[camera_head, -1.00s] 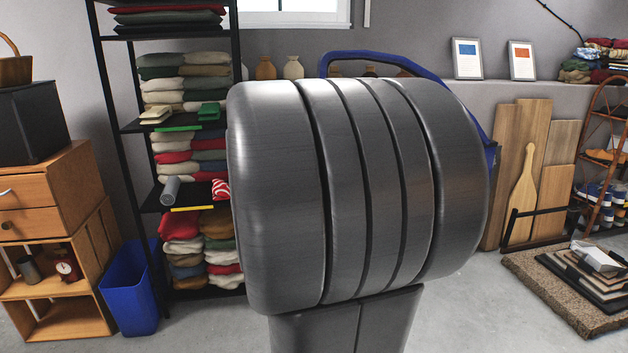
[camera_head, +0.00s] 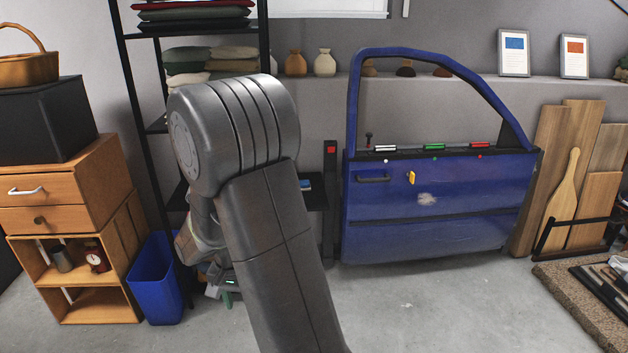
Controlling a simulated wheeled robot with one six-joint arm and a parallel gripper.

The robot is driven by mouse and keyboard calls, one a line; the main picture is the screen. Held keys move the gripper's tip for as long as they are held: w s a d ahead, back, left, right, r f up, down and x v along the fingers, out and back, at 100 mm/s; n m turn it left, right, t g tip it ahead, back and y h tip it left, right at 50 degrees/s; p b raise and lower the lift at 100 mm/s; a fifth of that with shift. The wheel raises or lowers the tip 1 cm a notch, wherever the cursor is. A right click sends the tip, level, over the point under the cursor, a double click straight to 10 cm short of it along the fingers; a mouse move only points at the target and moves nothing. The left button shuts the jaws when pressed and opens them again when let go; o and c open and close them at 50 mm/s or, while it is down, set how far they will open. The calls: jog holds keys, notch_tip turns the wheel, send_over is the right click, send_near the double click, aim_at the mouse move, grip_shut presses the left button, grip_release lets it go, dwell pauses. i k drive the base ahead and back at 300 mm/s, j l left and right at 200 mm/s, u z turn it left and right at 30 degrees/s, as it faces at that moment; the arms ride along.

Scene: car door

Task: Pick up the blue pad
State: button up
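A small blue item (camera_head: 305,184), which may be the blue pad, lies on a dark shelf surface just right of my arm. It is partly hidden by the arm, so its full shape does not show. My arm stands large in the middle-left of the view and bends down behind its own upper link. My gripper (camera_head: 224,284) seems to be low behind the arm, near the floor in the picture. It is mostly hidden, and its fingers cannot be made out.
A blue car door (camera_head: 440,225) stands at the centre right, with a yellow piece (camera_head: 411,178) on it. A black post with a red block (camera_head: 331,150) stands left of it. A blue bin (camera_head: 155,285) and wooden cabinet (camera_head: 75,185) stand left. Floor before the door is clear.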

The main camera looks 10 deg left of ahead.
aim_at(305, 184)
jog(key=i+z, duration=0.1)
jog(key=i, duration=1.7)
jog(key=i+l+u, duration=0.15)
jog(key=i+u, duration=0.35)
jog(key=i, duration=0.7)
